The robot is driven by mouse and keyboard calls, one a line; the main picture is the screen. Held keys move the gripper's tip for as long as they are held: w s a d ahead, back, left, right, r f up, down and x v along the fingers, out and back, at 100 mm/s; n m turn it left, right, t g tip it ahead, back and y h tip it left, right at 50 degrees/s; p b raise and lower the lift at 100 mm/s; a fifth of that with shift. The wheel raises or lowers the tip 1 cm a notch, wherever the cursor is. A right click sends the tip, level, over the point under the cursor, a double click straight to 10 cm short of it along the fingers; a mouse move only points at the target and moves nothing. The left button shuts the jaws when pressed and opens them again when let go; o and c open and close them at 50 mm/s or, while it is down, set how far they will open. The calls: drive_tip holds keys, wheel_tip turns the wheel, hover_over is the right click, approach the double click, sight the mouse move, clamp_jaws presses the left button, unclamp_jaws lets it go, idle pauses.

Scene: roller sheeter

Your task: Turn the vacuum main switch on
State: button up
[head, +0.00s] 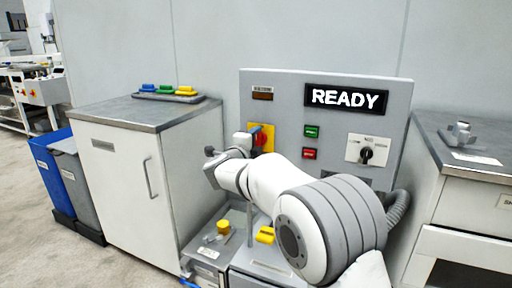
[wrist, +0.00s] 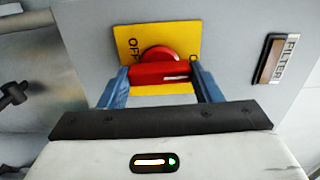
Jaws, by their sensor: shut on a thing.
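The vacuum main switch is a red rotary handle on a yellow plate. In the head view the red handle (head: 261,139) and the yellow plate (head: 268,129) sit at the left side of the grey control panel, partly hidden by my gripper (head: 245,143). In the wrist view the red handle (wrist: 160,72) lies crosswise between the two blue fingers of my gripper (wrist: 162,80), which is shut on it. The yellow plate (wrist: 185,37) shows "OFF" to the left of the handle and part of another word to its right. A small white mark is on the handle's right part.
The panel's display (head: 346,97) reads READY. Green (head: 312,131) and red (head: 309,154) buttons and a black selector knob (head: 367,154) are right of my gripper. A cabinet (head: 140,165) stands left and a counter (head: 470,150) right. A yellow knob (head: 223,228) is below my arm.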

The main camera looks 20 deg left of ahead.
drive_tip(key=shift+m, duration=0.3)
drive_tip(key=o, duration=1)
drive_tip(key=s+p, duration=0.1)
drive_tip(key=s, duration=0.6)
drive_tip(key=shift+s+a, duration=0.35)
